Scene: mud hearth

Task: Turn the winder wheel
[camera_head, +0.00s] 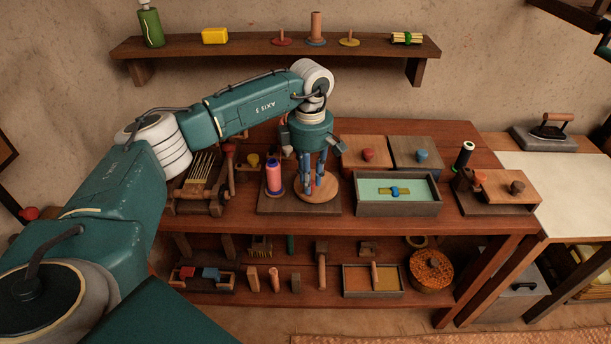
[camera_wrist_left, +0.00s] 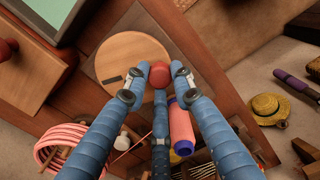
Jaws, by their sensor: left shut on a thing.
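The winder wheel is a flat round wooden disc (camera_head: 325,186) on a dark base board (camera_head: 270,208) on the workbench. In the left wrist view the wheel (camera_wrist_left: 132,56) lies below the fingers, with a red knob (camera_wrist_left: 182,74) near its rim. My left gripper (camera_head: 310,192) points down over the wheel; in the left wrist view its fingers (camera_wrist_left: 170,84) are closed around the red knob. In the head view the fingers hide the knob. A pink and purple spool (camera_head: 273,176) stands upright on the same board, just left of the wheel. My right gripper is not in view.
Wooden boxes with red and blue knobs (camera_head: 367,155) and a tray with a green lining (camera_head: 384,209) stand right of the winder. A rack of thin sticks (camera_head: 199,170) stands to its left. A wall shelf (camera_head: 250,46) runs behind; a lower shelf holds several tools.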

